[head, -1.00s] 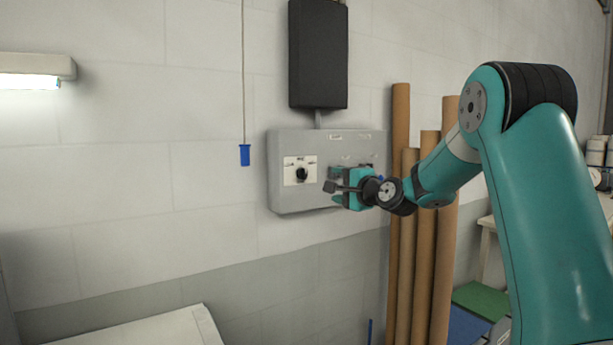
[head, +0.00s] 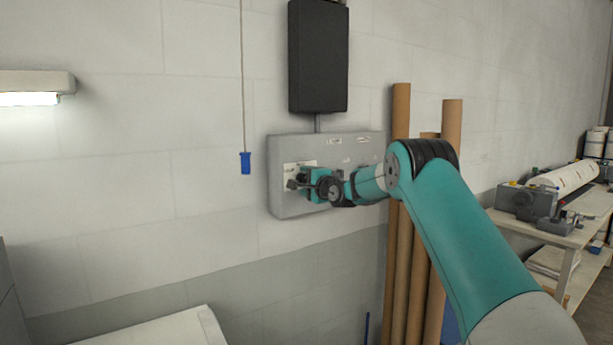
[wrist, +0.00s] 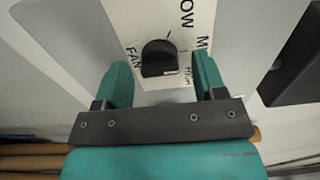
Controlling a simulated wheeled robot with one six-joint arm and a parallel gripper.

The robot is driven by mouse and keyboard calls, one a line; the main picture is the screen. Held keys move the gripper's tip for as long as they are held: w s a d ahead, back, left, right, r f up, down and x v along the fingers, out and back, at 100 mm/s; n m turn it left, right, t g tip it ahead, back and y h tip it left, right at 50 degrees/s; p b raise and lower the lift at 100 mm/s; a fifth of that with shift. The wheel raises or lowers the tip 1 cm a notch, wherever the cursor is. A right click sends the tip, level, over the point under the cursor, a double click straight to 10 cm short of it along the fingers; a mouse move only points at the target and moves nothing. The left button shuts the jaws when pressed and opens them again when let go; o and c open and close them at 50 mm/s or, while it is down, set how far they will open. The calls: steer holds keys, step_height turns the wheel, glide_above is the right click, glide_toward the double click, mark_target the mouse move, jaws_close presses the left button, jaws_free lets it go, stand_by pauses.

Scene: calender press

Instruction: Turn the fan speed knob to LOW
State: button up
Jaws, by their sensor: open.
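The fan knob (wrist: 160,58) is black and round, on a white label plate (wrist: 205,16) marked FAN, LOW and HIGH, with another word partly cut off. A pale mark shows at the knob's lower right edge, on the HIGH side. My gripper (wrist: 160,72) is open, with one teal finger on each side of the knob in the wrist view. Gaps show between both fingers and the knob. In the head view my gripper (head: 298,180) is in front of the label plate (head: 291,168) and hides the knob.
The grey control box (head: 285,205) is on the wall below a black box (head: 318,55). A blue pull handle (head: 245,163) hangs on a cord to the left. Brown tubes (head: 450,150) stand to the right, behind my arm. A workbench (head: 545,235) is at far right.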

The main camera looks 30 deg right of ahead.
steer(key=shift+w, duration=0.3)
steer(key=c, duration=0.9)
